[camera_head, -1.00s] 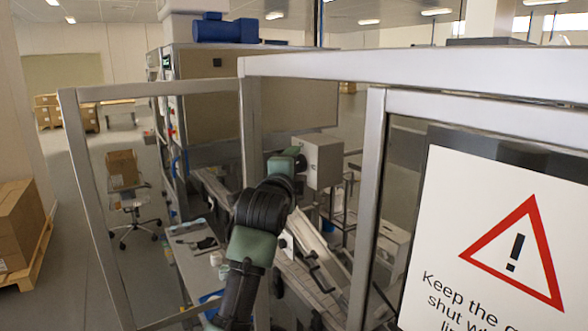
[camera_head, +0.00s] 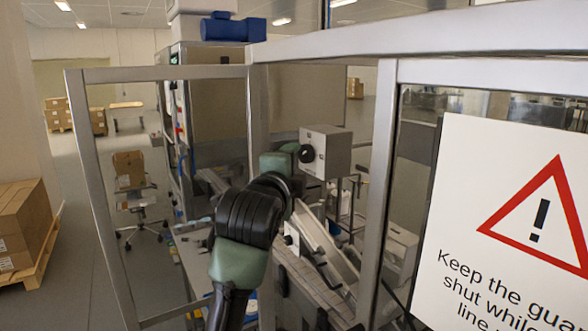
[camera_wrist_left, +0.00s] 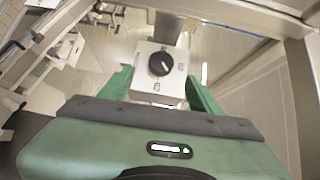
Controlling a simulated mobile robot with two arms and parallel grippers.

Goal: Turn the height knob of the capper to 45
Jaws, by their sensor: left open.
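The height knob (camera_head: 306,153) is a black round knob on one face of a grey capper box (camera_head: 338,155), inside the guard frame. In the left wrist view the knob (camera_wrist_left: 161,64) faces the camera, with small marks around it that are too small to read for certain. My left gripper (camera_head: 286,156) is open just in front of the knob. In the wrist view its green fingers (camera_wrist_left: 160,88) stand on either side of the box, apart from the knob as far as I can see. My right gripper is not in view.
A metal guard frame (camera_head: 255,120) stands around the machine, close to my left arm. A panel with a warning sign (camera_head: 515,215) is at the right. A sloping metal chute (camera_head: 325,240) lies below the box. A chair (camera_head: 135,190) and cartons (camera_head: 22,225) stand at the left.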

